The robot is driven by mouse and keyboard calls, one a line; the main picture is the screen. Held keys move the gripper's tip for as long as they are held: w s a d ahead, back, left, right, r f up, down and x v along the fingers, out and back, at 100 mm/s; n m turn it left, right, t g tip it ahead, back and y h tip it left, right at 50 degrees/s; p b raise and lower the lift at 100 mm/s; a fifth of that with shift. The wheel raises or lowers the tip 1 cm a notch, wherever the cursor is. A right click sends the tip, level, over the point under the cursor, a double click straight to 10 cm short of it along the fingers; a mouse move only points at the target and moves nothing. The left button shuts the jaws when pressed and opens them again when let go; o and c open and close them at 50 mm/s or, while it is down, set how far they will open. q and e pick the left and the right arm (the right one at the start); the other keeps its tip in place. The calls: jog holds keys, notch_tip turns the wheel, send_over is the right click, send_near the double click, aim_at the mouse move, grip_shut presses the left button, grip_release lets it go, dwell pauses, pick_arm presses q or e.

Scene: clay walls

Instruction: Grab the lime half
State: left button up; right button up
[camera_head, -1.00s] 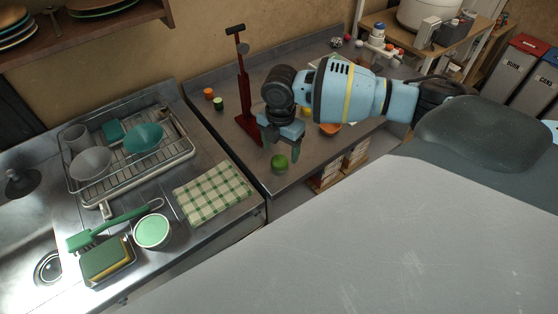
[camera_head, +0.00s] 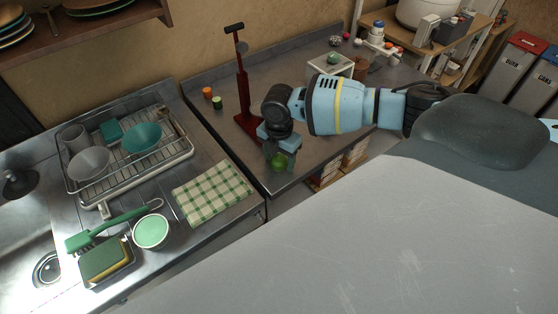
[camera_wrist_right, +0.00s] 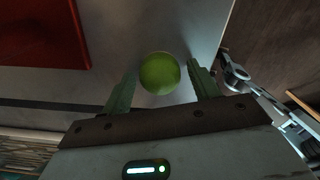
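The lime half (camera_head: 278,162) is a round green thing on the metal counter near its front edge. In the right wrist view the lime half (camera_wrist_right: 160,73) lies between the fingertips, with a gap on each side. My right gripper (camera_head: 279,160) is open and reaches down over it from above; its fingers partly hide it in the head view. In the wrist view the right gripper (camera_wrist_right: 161,80) has its green fingers spread wide. My left gripper is not in view.
A red press stand (camera_head: 246,95) stands just behind the right gripper. Small orange (camera_head: 207,92) and green (camera_head: 217,102) items sit left of it. A checkered cloth (camera_head: 212,193) lies to the left. A white box (camera_head: 331,66) stands at the back.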

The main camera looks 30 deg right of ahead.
aim_at(279, 156)
jog(key=c, duration=0.8)
jog(key=shift+r, duration=0.15)
jog(key=shift+r, duration=0.65)
notch_tip(279, 156, up, 2)
jog(key=shift+r, duration=0.1)
jog(key=s+d+r, duration=0.1)
jog(key=s+d, duration=0.8)
jog(key=s, duration=0.3)
jog(key=shift+s+d+r, duration=0.15)
jog(key=shift+s+d, duration=0.2)
jog(key=shift+s, duration=0.05)
